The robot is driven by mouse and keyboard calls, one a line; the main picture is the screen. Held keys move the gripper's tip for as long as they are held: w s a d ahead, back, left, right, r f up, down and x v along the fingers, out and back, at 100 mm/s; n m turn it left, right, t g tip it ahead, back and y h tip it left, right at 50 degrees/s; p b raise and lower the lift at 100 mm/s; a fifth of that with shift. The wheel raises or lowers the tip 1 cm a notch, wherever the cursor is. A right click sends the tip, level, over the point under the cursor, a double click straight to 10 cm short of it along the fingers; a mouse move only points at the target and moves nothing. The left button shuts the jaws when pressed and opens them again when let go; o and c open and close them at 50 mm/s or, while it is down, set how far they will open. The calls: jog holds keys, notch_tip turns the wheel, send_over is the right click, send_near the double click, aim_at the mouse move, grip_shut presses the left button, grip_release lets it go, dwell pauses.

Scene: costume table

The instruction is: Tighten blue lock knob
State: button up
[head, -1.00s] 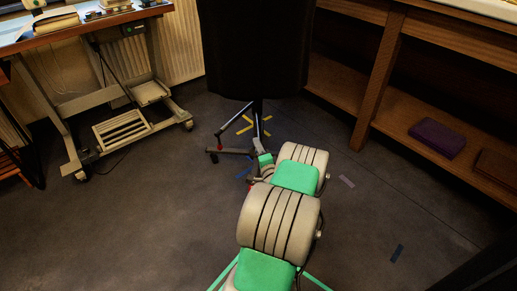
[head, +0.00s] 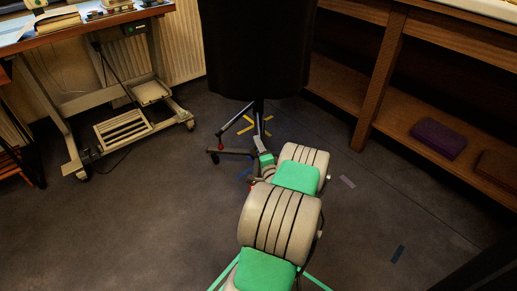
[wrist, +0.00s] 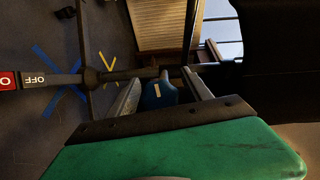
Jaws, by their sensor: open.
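The blue knob (wrist: 158,96) shows in the wrist view between the two fingers of my gripper (wrist: 160,76), below a dark horizontal pole (wrist: 213,67). It bears a small pale mark. My gripper is open, with one finger on each side of the knob; I see no clear contact. In the head view my gripper (head: 256,176) is low by the foot of the stand (head: 233,152), under the dark hanging form (head: 255,45). I cannot make out the knob there, behind my arm.
A red and grey bar marked OFF (wrist: 38,80) meets the pole at left in the wrist view. The wheeled table frame (head: 62,130) stands at left. A wooden shelf (head: 400,105) with a purple box (head: 438,139) is at right. Open floor lies on both sides.

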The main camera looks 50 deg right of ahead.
jog(key=p+v, duration=0.2)
jog(key=v, duration=0.6)
jog(key=shift+w, duration=0.1)
